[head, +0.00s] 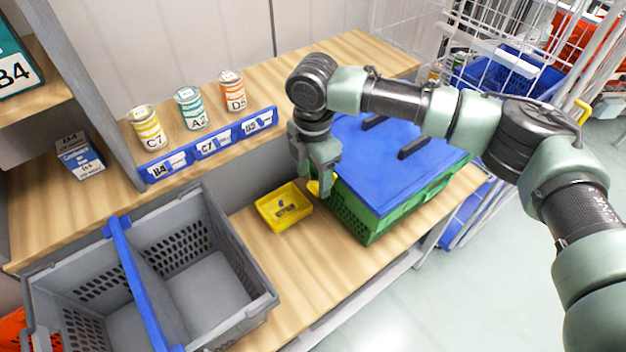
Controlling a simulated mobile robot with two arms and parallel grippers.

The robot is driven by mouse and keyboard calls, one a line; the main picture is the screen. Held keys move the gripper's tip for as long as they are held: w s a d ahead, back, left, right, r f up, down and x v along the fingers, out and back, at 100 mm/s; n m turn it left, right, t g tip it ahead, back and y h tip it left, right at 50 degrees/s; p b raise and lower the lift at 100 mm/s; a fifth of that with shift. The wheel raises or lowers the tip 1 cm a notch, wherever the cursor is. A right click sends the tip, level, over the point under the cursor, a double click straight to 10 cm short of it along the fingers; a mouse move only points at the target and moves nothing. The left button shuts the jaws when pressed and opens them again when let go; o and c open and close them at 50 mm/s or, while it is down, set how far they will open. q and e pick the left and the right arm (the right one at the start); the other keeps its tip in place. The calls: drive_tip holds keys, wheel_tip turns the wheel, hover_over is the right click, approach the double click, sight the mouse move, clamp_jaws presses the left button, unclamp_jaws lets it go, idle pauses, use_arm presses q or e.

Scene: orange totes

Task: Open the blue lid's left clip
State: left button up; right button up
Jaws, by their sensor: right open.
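A green crate (362,219) stands on the wooden table, right of centre, with a blue lid (372,180) on top. Two dark bars lie on the lid. A small yellow piece, likely the left clip (313,187), shows at the lid's left edge, partly hidden by my right gripper. My right gripper (320,186) points down at that edge and is open, right beside the yellow piece. I cannot tell whether it touches the piece or whether the clip is open. The lid's far left corner is hidden behind my right arm. My left gripper is out of view.
A yellow tray (270,213) with a small blue item sits just left of the crate. A grey divided tote (258,284) stands at the front left. Cans (190,108) stand behind a blue label rail (215,147). A wire cart (490,45) stands at the back right.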

sight(314, 188)
drive_tip(key=shift+f, duration=1.55)
clamp_jaws()
drive_tip(key=shift+r+g+y+p, duration=0.45)
drive_tip(key=shift+y+p, duration=0.25)
drive_tip(key=shift+p, duration=0.4)
drive_tip(key=shift+r+g+y+p, duration=0.25)
drive_tip(key=shift+g+y+p, duration=0.1)
drive_tip(key=shift+y, duration=0.15)
drive_tip(key=shift+w+d+r+g+y, duration=0.1)
drive_tip(key=shift+r+g+y, duration=0.1)
drive_tip(key=shift+g+y, duration=0.3)
drive_tip(key=shift+w+d+r+g+y+b, duration=0.1)
drive_tip(key=shift+r+g+y+b, duration=0.2)
drive_tip(key=shift+y+b, duration=0.25)
drive_tip(key=shift+d+r+g+y+b, duration=0.1)
drive_tip(key=shift+r+g+y+b, duration=0.1)
drive_tip(key=shift+g+y+b, duration=0.35)
